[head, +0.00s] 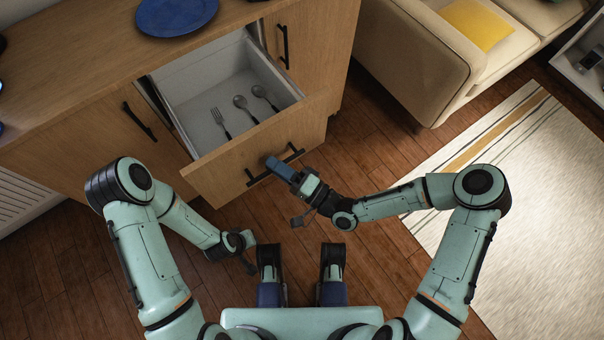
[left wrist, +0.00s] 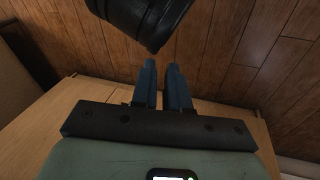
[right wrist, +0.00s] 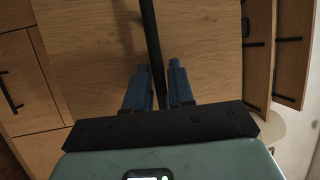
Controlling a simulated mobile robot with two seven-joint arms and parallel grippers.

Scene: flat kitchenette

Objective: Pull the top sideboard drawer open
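The top sideboard drawer (head: 258,165) is pulled well out of the sideboard in the head view, its pale inside open to view. Its black bar handle (head: 293,155) is on the wooden front. My right gripper (head: 272,163) is at this handle; in the right wrist view (right wrist: 158,68) its blue fingers lie on either side of the handle bar (right wrist: 151,30), close against it. My left gripper (left wrist: 161,64) is low in front of the sideboard, away from the drawer. Its fingers are close together with nothing between them; in the head view they are hardly visible.
A fork (head: 220,121) and two spoons lie in the drawer. A blue plate (head: 176,14) sits on the sideboard top (head: 75,50). A beige sofa (head: 425,60) and a pale rug (head: 520,190) are at the right. Bare wooden floor lies in front of the sideboard.

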